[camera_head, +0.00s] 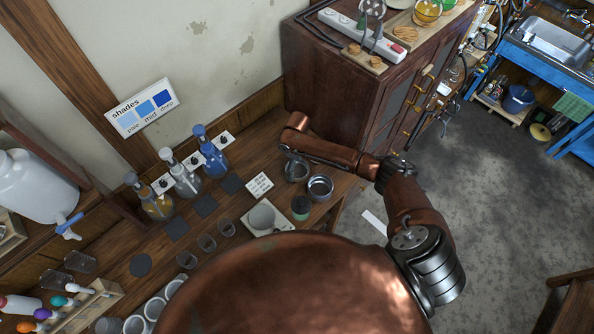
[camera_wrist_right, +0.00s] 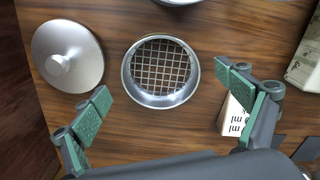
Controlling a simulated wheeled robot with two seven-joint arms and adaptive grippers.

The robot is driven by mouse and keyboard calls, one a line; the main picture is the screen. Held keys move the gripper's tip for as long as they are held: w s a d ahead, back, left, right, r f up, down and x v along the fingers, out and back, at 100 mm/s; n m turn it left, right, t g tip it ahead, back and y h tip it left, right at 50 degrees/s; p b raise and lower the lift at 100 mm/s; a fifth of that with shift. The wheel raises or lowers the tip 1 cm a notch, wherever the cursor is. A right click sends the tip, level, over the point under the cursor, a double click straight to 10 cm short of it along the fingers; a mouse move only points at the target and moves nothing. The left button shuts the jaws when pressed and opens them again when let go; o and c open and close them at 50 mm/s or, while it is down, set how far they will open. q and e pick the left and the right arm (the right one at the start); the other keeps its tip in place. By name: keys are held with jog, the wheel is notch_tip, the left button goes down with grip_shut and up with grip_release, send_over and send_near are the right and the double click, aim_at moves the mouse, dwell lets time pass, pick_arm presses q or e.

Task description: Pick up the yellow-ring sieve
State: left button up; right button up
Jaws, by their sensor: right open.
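A round metal sieve (camera_wrist_right: 161,72) with a square mesh lies on the wooden bench, in the middle of the right wrist view. Its rim looks silver, and I see no yellow ring on it. My right gripper (camera_wrist_right: 166,92) is open and empty, with one green-padded finger on each side of the sieve and apart from it. In the head view the right gripper (camera_head: 292,154) is small, at the end of my copper arm, over the far right part of the bench. My left gripper is not in view.
A knobbed metal lid (camera_wrist_right: 67,56) lies left of the sieve. A cabinet (camera_head: 335,95) rises behind.

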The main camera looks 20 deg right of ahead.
jog(key=shift+f, duration=1.3)
jog(key=shift+c, duration=0.4)
jog(key=c, duration=1.2)
jog(key=shift+r, duration=0.55)
jog(key=s+r, duration=0.8)
jog(key=s, duration=0.1)
jog(key=s+d+r+b, duration=0.1)
jog(key=s+r, duration=0.3)
jog(key=s, duration=0.1)
